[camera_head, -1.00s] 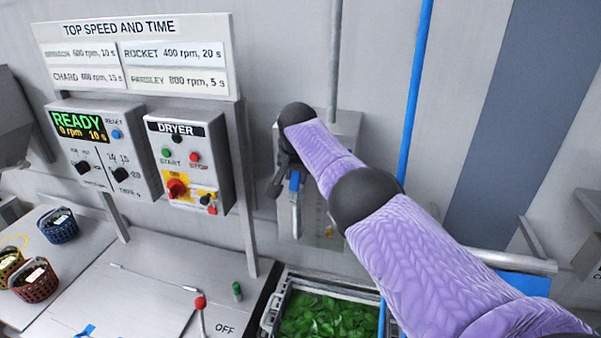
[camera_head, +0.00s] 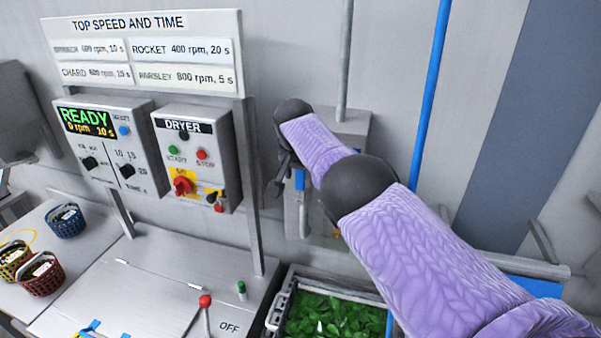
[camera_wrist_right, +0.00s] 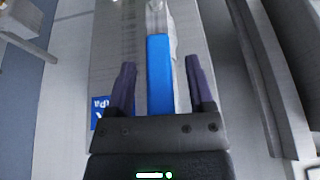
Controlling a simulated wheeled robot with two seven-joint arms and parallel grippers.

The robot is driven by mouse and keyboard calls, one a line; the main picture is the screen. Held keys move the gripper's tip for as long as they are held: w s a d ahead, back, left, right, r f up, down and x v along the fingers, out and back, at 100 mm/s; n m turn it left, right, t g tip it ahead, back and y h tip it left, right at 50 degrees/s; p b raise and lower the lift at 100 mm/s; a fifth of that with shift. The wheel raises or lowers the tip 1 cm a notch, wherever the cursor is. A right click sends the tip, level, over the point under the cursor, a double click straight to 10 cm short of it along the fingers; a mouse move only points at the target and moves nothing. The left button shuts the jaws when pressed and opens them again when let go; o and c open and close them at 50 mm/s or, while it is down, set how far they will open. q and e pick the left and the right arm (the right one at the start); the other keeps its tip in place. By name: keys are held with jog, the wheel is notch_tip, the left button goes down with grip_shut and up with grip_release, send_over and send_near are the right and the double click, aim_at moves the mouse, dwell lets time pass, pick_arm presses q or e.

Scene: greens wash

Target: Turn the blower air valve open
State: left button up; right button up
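The blower air valve has a blue lever handle (camera_head: 300,181), mostly hidden by my right arm in the head view. It is mounted at a grey wall box (camera_head: 345,127) with a vertical pipe above. In the right wrist view the blue handle (camera_wrist_right: 160,75) runs lengthwise between the fingers. My right gripper (camera_wrist_right: 161,63) is open around it, with a visible gap on both sides. In the head view my right gripper (camera_head: 282,174) is beside the handle, its fingers partly hidden. My left gripper is not in view.
The dryer control box (camera_head: 198,158) and the READY panel (camera_head: 108,150) stand to the left. A crate of greens (camera_head: 283,300) is below, and a red-knobbed lever (camera_head: 206,302) stands on the steel top. A blue vertical pipe (camera_head: 430,95) runs behind my arm.

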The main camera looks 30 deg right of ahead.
jog(key=shift+r, duration=0.15)
jog(key=shift+r+p, duration=0.2)
jog(key=shift+p, duration=0.2)
jog(key=p+v, duration=0.2)
jog(key=shift+r+p, duration=0.1)
jog(key=shift+p, duration=0.25)
jog(key=b+v, duration=0.2)
jog(key=v, duration=0.5)
jog(key=shift+s+a, duration=0.15)
